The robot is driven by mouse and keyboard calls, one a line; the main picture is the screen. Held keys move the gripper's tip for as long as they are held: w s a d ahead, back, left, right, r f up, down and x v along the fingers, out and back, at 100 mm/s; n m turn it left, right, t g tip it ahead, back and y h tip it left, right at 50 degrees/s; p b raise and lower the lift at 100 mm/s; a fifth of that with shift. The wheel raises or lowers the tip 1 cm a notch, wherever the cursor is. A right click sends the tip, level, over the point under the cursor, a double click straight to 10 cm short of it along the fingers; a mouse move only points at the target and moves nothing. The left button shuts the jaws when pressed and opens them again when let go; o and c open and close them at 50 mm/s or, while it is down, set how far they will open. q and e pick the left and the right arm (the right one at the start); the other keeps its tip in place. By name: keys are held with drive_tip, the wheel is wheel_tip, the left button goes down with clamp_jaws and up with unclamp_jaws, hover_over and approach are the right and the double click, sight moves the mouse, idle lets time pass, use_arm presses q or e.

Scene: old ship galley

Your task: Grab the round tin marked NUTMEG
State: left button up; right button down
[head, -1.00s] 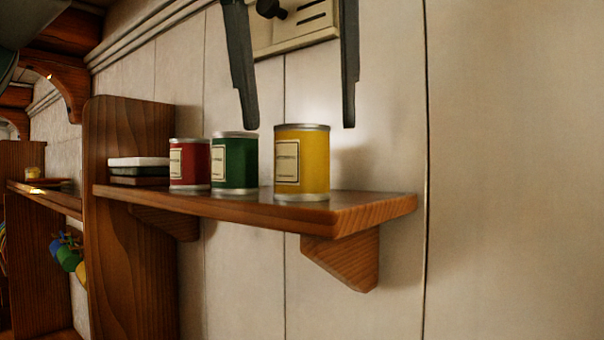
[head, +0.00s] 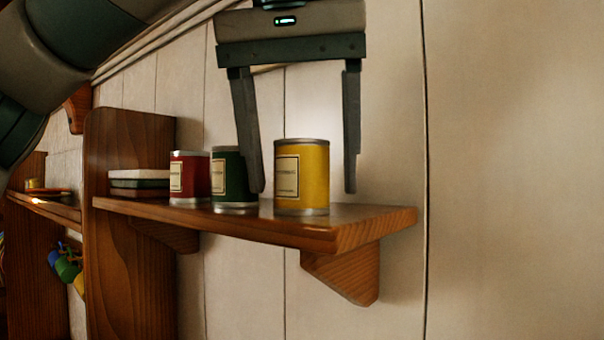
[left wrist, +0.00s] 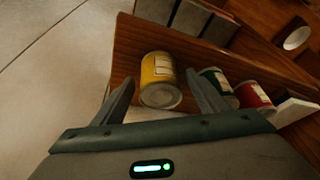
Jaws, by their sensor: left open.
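Three round tins stand upright on a wooden shelf (head: 375,222): a yellow one (head: 312,178), a green one (head: 226,194) and a red one (head: 189,176). Each has a pale label; the print is too small to read, so I cannot tell which says NUTMEG. My left gripper (head: 304,190) is open and points down, its fingers on either side of the yellow tin. One finger partly covers the green tin. In the left wrist view the yellow tin (left wrist: 160,80) lies between the open fingers, with gaps on both sides; the green tin (left wrist: 216,84) is just outside. My right gripper is not in view.
A stack of flat boxes or books (head: 140,183) lies left of the red tin, beside a tall wooden panel (head: 128,245). The pale plank wall (head: 510,170) is close behind. The shelf's right end is bare. Coloured cups (head: 68,268) hang at lower left.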

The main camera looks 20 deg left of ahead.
use_arm(q)
drive_tip(key=shift+w+f, duration=0.15)
drive_tip(key=shift+f, duration=0.3)
drive_tip(key=c, duration=1.2)
drive_tip(key=shift+r, duration=0.1)
